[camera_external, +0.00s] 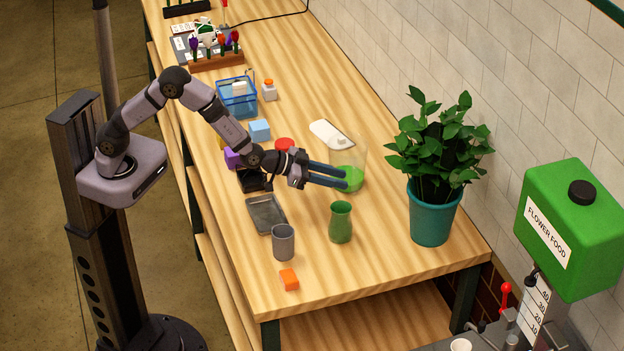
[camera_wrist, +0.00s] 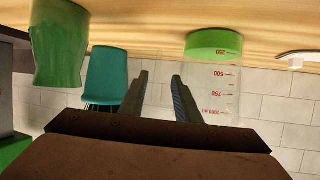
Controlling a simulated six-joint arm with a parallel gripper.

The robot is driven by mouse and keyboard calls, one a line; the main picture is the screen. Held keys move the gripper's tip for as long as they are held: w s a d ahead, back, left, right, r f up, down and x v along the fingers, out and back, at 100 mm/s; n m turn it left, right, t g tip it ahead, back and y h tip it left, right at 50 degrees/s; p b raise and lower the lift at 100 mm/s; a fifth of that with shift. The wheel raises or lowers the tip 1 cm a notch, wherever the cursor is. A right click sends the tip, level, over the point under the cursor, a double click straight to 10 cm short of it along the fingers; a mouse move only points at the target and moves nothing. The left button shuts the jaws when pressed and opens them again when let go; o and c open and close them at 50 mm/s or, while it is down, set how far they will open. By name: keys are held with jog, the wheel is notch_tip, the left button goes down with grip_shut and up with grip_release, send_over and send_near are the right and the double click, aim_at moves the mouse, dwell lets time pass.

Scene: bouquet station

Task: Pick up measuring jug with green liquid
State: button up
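The measuring jug (camera_external: 357,158) is clear, with green liquid in its bottom, and stands upright on the table left of the potted plant. In the wrist view the jug (camera_wrist: 212,80) appears upside down with red scale marks, right of both fingers. My gripper (camera_external: 345,180) is level and low over the table, its blue-grey fingers reaching toward the jug and overlapping its lower left side in the external view. Whether a finger touches the jug I cannot tell.
A green vase (camera_external: 341,222) stands just in front of the jug. The potted plant (camera_external: 431,215) is to the right. A white object (camera_external: 331,134) and a red lid-like item (camera_external: 284,145) lie behind. A grey tray (camera_external: 266,214), grey cup (camera_external: 283,242) and orange block (camera_external: 289,279) are nearer.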

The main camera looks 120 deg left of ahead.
aim_at(354, 192)
jog(key=shift+w+a+f, duration=0.15)
jog(key=shift+w+a, duration=0.05)
jog(key=shift+w, duration=0.1)
jog(key=shift+w, duration=0.1)
jog(key=p+x, duration=0.2)
jog(key=shift+w+f, duration=0.15)
jog(key=shift+w, duration=0.3)
jog(key=shift+p+x, duration=0.4)
jog(key=shift+x, duration=0.65)
jog(key=shift+c, duration=0.6)
grip_shut()
